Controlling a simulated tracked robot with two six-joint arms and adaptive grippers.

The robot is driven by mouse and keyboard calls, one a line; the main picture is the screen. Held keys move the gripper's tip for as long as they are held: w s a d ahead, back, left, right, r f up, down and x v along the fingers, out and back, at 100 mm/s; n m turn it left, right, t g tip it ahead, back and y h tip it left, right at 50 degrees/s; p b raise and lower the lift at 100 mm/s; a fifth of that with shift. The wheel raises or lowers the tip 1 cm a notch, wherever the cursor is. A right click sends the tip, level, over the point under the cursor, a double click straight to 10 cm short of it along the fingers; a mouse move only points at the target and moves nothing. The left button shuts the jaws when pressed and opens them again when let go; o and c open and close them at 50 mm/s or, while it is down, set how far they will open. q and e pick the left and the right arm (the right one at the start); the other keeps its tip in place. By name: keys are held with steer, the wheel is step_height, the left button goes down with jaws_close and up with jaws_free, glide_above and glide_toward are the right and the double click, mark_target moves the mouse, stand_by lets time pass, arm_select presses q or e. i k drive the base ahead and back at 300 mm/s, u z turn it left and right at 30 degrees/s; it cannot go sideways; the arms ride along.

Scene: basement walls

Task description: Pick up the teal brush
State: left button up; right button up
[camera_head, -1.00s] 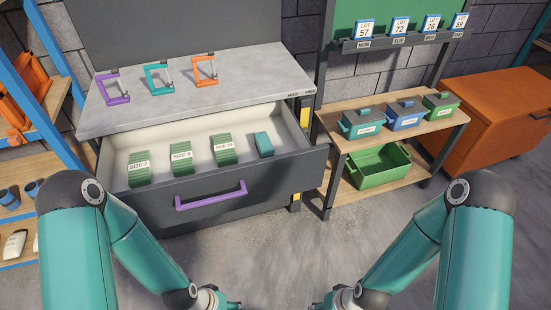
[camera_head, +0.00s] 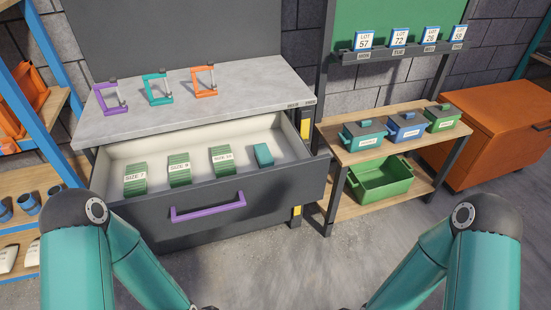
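A small teal block (camera_head: 263,155) lies in the open drawer (camera_head: 254,185), at the right of the row of green stacks. It is the only teal thing in the drawer, and I cannot tell from its shape whether it is the brush. Both of my arms come in at the bottom corners and run down out of the picture. Neither gripper shows, so what they hold is hidden. The drawer and the block are well beyond the visible arm parts.
Green stacks with size labels (camera_head: 179,168) stand in the drawer, which has a purple handle (camera_head: 208,206). Purple, teal and orange clamps (camera_head: 157,89) stand on the bench top (camera_head: 240,95). A shelf (camera_head: 395,145) at right carries lidded boxes (camera_head: 364,135) and a green bin (camera_head: 381,180).

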mark_target(263, 157)
steer(key=z, duration=4.5)
steer(key=k, duration=0.1)
steer(key=u, duration=2.9)
steer(key=i, duration=0.65)
steer(key=z, duration=0.4)
steer(key=i, duration=0.55)
steer(key=u, duration=2.05)
